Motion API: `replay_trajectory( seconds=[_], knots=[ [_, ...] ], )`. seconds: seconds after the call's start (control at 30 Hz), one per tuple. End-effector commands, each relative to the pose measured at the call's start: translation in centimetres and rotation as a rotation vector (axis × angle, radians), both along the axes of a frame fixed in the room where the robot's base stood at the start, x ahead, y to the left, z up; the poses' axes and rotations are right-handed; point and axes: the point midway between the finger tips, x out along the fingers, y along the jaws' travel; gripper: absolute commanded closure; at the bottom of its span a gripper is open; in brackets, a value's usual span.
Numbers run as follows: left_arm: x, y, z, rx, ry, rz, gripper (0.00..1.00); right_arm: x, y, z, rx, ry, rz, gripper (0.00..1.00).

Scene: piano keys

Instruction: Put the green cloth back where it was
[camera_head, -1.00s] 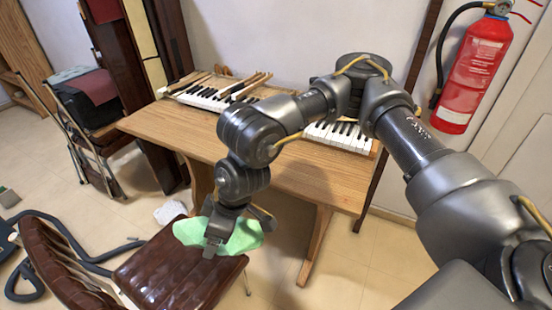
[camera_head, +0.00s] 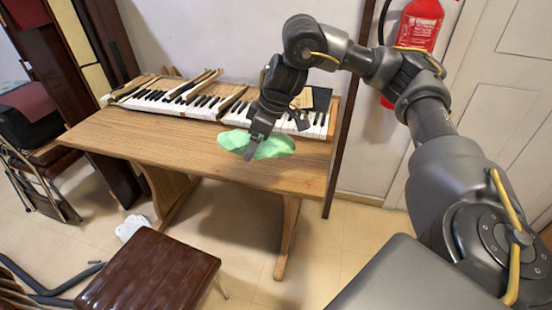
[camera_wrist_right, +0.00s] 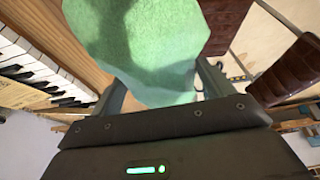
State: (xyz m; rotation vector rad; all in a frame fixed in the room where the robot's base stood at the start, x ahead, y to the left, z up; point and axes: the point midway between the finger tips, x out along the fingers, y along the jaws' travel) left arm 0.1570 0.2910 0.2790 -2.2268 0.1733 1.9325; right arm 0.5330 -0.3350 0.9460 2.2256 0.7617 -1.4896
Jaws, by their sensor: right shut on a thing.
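The green cloth (camera_head: 258,144) hangs in my right gripper (camera_head: 254,146), in front of the piano keys and over the wooden table as the head view shows it. In the right wrist view the cloth (camera_wrist_right: 145,40) fills the space between the two fingers of my right gripper (camera_wrist_right: 165,88), which is shut on it. I cannot tell whether the cloth touches the table top. The keyboard (camera_head: 185,102) lies along the back of the table (camera_head: 180,140). My arm hides part of the keys. My left gripper is out of view.
Loose wooden key pieces (camera_head: 190,86) lie on the keyboard. A brown padded chair (camera_head: 150,272) stands in front of the table. A white cloth (camera_head: 132,228) lies on the floor. A red fire extinguisher (camera_head: 418,28) hangs at the right. The table's front left is clear.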

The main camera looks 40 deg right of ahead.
Motion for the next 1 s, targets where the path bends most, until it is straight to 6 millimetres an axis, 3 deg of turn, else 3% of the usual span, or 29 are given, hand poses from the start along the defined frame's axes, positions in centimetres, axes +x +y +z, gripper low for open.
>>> replay_trajectory(
  seconds=[0.17,0.37,0.6,0.8,1.0],
  knots=[
    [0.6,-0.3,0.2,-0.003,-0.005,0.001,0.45,0.7,-1.4,-0.8,0.001,0.002,-0.006,0.38],
    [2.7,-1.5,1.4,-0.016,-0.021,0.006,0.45,3.0,-5.7,-3.2,0.003,0.004,-0.011,0.38],
    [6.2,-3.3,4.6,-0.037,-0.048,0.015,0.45,5.3,-9.8,-7.2,0.003,0.003,-0.005,0.38],
    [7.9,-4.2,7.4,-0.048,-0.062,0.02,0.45,6.3,-11.5,-9.2,0.001,0.0,-0.002,0.38],
    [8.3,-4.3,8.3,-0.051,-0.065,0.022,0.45,6.5,-11.9,-9.6,0.0,0.0,0.001,0.38]
  ],
)
